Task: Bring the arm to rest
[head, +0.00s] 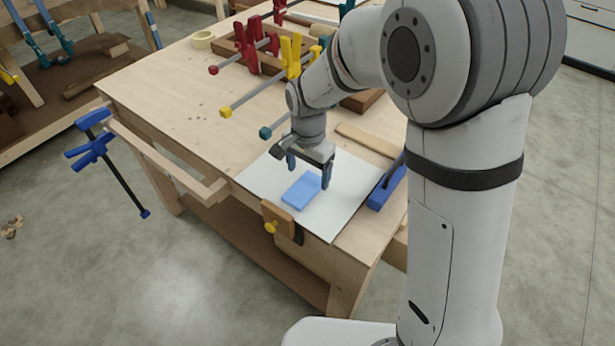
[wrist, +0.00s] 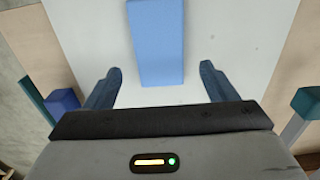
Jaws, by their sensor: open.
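My gripper (head: 308,178) is open above the white sheet on the workbench, near its front corner. A light blue block (head: 301,191) lies flat on the white sheet, just below and in front of the fingers. The block also shows in the wrist view (wrist: 157,40), ahead of the gap between the fingers, its far end cut off by the frame. I cannot tell exactly how high the fingers are above it.
The wooden workbench (head: 180,95) carries red clamps (head: 248,52), yellow clamps (head: 290,55) and a wooden tray behind the gripper. A blue tool (head: 385,188) lies at the sheet's right edge. A blue clamp (head: 92,150) hangs at the bench's left side. The bench's left part is clear.

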